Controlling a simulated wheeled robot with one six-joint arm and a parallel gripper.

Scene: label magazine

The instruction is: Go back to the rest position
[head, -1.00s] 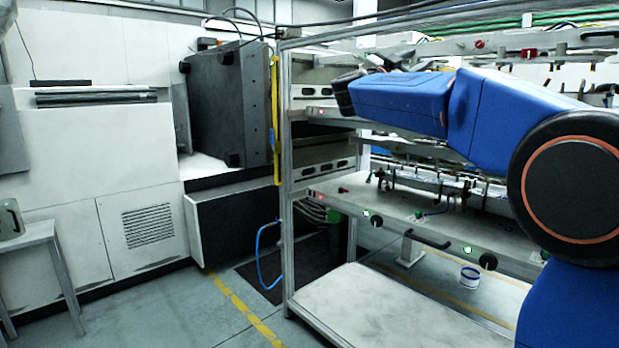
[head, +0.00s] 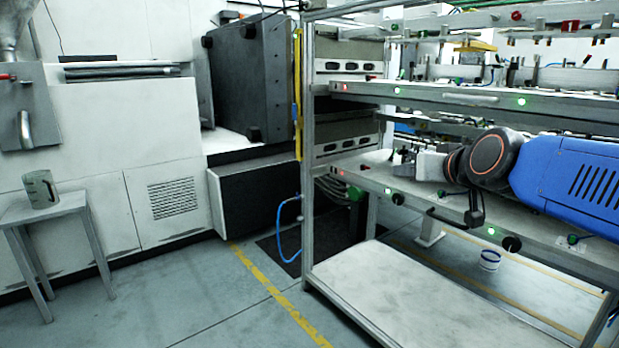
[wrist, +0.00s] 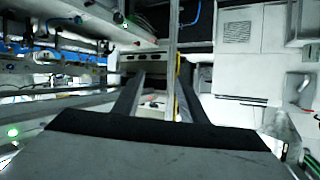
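My gripper (head: 430,165) is at the end of my blue arm on the right of the head view, in front of the rack's middle shelf. It looks small there and its fingertips are hard to make out. In the wrist view, the two dark fingers of my gripper (wrist: 158,80) stand well apart with nothing held between them. The gripper is open and empty.
A metal rack (head: 309,200) with lit shelves stands close around the arm. Its low white shelf (head: 430,300) is bare. A stool (head: 75,203) bears a grey-green mug (head: 40,190) at the left. The floor at centre left is clear.

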